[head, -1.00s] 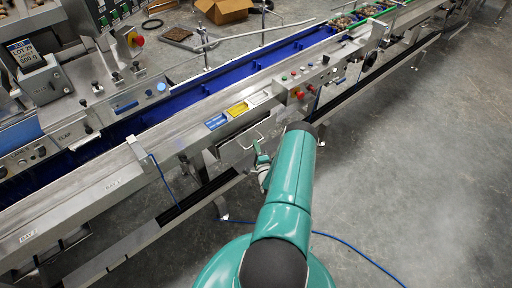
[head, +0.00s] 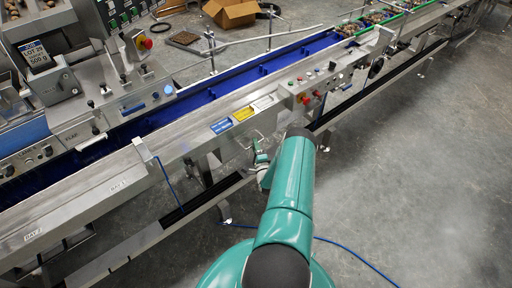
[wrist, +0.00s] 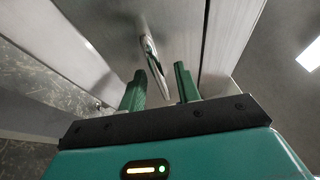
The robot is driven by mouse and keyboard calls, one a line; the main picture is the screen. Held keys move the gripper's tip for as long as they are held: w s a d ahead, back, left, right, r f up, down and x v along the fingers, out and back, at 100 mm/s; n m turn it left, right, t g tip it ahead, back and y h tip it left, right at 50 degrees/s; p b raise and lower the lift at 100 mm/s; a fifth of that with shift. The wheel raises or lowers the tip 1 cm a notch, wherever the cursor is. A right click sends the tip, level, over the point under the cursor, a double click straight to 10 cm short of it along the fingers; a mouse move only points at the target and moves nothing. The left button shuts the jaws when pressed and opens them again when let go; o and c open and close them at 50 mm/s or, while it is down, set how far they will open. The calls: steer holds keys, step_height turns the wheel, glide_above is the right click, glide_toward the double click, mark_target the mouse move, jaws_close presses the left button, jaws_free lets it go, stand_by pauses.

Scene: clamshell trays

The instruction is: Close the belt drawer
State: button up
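The belt drawer (head: 231,149) is a grey metal front under the conveyor's side rail, left of my arm in the head view. Its handle (head: 254,136) is a thin bar near my gripper (head: 262,160), which is small and partly hidden by my arm there. In the wrist view my gripper (wrist: 160,72) has its two green fingers apart, with the shiny drawer handle (wrist: 151,58) running between and beyond the tips. No clear contact shows. How far the drawer stands out is hard to tell.
The conveyor's blue belt (head: 234,84) runs diagonally behind the rail. Coloured labels (head: 243,114) and red buttons (head: 304,98) sit above and right of the drawer. A blue cable (head: 355,252) lies on the floor. Open concrete floor (head: 420,165) lies to the right.

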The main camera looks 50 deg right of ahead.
steer(key=v, duration=1.3)
steer(key=shift+s+a, duration=0.3)
steer(key=shift+s+f, duration=0.1)
